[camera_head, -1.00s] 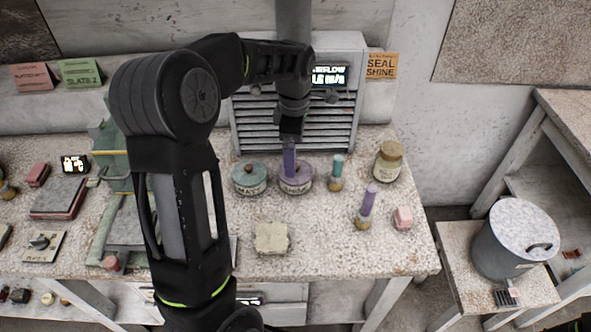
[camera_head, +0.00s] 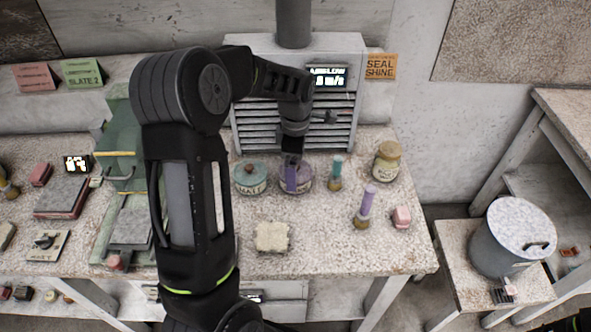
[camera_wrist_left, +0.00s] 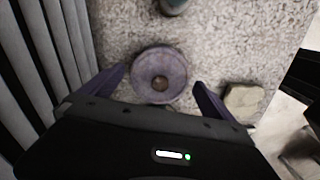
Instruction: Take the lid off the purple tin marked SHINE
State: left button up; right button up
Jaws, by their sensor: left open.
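The purple tin (camera_head: 305,184) stands upright on the speckled bench in front of the grey louvred unit; its label is mostly hidden by my gripper. My left gripper (camera_head: 292,186) points down at the tin from above. In the left wrist view its purple fingers (camera_wrist_left: 160,77) are open, one on each side of the lid, with a gap to it.
A teal tin (camera_head: 250,180) stands close left of the purple one. A teal-handled brush (camera_head: 336,172) stands close right, then a yellowish jar (camera_head: 387,163), a purple-handled brush (camera_head: 366,205) and a pink block (camera_head: 401,217). A beige block (camera_head: 272,237) lies in front. The louvred unit (camera_head: 345,125) is close behind.

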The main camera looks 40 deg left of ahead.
pick_arm(q)
jog(key=shift+c, duration=0.2)
jog(key=c, duration=1.1)
jog(key=shift+c, duration=0.2)
jog(key=shift+r, duration=0.1)
notch_tip(320, 180, up, 10)
jog(key=b, duration=0.1)
jog(key=shift+b, duration=0.3)
